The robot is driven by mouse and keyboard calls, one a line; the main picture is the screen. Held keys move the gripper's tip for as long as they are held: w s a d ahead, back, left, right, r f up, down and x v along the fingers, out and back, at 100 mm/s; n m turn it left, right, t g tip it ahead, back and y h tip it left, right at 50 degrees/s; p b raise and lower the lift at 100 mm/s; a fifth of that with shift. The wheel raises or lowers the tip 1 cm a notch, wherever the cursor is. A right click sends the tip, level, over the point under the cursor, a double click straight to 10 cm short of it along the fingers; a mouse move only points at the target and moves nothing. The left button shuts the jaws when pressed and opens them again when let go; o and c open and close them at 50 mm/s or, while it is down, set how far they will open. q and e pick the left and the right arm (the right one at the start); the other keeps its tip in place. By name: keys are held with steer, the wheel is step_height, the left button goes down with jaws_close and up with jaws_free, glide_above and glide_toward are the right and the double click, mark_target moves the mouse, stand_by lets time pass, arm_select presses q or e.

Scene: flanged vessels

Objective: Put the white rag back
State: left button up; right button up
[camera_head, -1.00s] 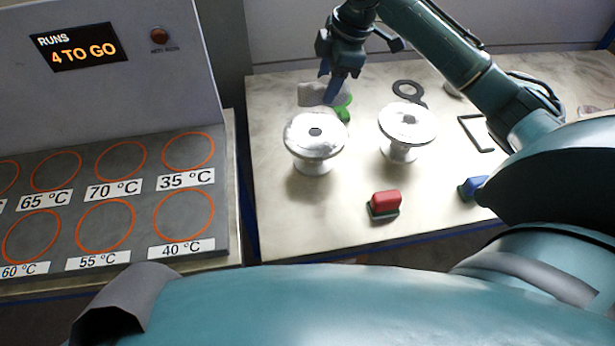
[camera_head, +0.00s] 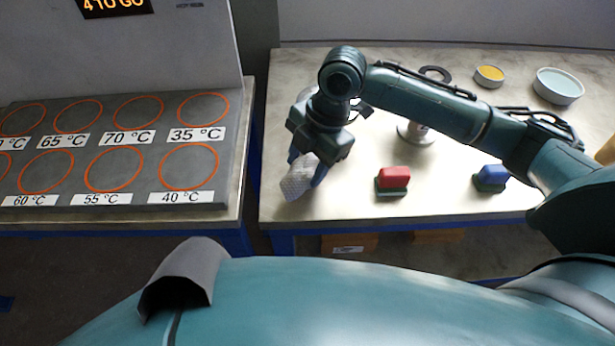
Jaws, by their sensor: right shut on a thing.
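The white rag (camera_head: 297,182) hangs from my right gripper (camera_head: 307,174) near the front left part of the right-hand table (camera_head: 385,240). The rag looks pale with a fine woven pattern. Whether its lower edge touches the table I cannot tell. My left gripper is not in view.
A red-topped block (camera_head: 393,180) and a blue-topped block (camera_head: 491,178) stand right of the gripper. A flanged vessel (camera_head: 414,134) is partly behind my arm. A yellow-filled dish (camera_head: 489,76) and a pale bowl (camera_head: 558,86) stand at the back. Left is a ringed panel (camera_head: 115,150).

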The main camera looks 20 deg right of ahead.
mark_target(311, 168)
steer(key=shift+f, duration=2.05)
steer(key=o, duration=0.9)
steer(key=shift+f, duration=0.15)
steer(key=v, duration=1.2)
